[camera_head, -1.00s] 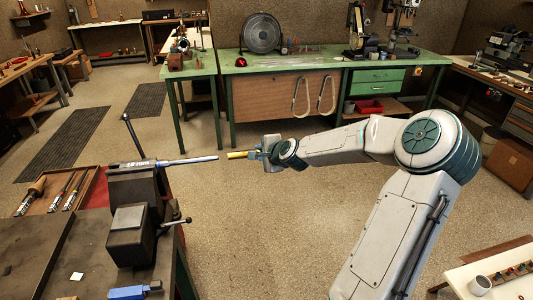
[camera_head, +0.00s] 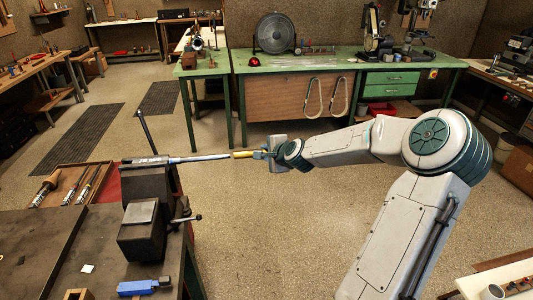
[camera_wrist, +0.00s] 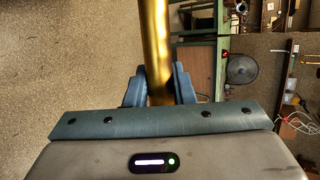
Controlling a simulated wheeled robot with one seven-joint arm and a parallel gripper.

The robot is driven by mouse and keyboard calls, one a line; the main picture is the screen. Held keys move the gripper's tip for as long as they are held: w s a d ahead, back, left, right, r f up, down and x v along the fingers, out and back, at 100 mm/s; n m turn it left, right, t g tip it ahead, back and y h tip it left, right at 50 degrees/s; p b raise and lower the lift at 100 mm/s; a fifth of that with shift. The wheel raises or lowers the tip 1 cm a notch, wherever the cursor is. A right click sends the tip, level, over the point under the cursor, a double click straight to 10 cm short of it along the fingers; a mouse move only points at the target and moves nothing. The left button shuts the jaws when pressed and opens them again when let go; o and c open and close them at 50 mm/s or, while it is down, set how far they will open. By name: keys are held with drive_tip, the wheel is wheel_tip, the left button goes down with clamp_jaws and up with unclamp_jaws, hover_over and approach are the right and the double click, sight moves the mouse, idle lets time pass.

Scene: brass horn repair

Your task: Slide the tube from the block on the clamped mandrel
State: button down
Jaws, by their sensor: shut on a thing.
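The mandrel (camera_head: 200,158) is a thin grey rod held level in the dark vise (camera_head: 150,182), its free end pointing right. The brass tube (camera_head: 243,154) lies nearly in line with it, its left end at the mandrel's tip. I cannot tell whether the tip is inside the tube or just short of it. My gripper (camera_head: 262,154) is shut on the tube's right part. In the wrist view the tube (camera_wrist: 154,50) runs up between the blue fingers (camera_wrist: 158,88). A small wooden block (camera_head: 78,294) shows at the bottom left edge.
A blue tool (camera_head: 138,288) lies on the dark bench (camera_head: 35,245). A wooden tray (camera_head: 70,182) of tools is behind it. The vise handle (camera_head: 185,218) sticks out right. A green workbench (camera_head: 300,66) stands at the back. Open floor lies below my arm.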

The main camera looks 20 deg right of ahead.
sight(217, 157)
drive_tip(key=shift+a, duration=0.1)
idle(0.7)
drive_tip(key=shift+w+a+b, duration=0.25)
drive_tip(key=shift+w+a, duration=0.05)
drive_tip(key=shift+a, duration=0.65)
drive_tip(key=shift+w+a+b, duration=0.2)
drive_tip(key=shift+w+a, duration=0.05)
drive_tip(key=shift+a, duration=0.7)
drive_tip(key=shift+a, duration=0.1)
idle(0.7)
drive_tip(key=shift+w+a+b, duration=0.45)
drive_tip(key=shift+w+a, duration=0.1)
drive_tip(key=shift+a, duration=1.3)
drive_tip(key=shift+w+a+b, duration=0.4)
drive_tip(key=shift+w+a, duration=0.15)
drive_tip(key=shift+a, duration=1.35)
drive_tip(key=shift+w+a+b, duration=0.45)
drive_tip(key=shift+w+a, duration=0.1)
drive_tip(key=shift+a, duration=1.3)
drive_tip(key=c, duration=1.1)
unclamp_jaws()
drive_tip(key=shift+c, duration=0.2)
drive_tip(key=shift+s, duration=0.1)
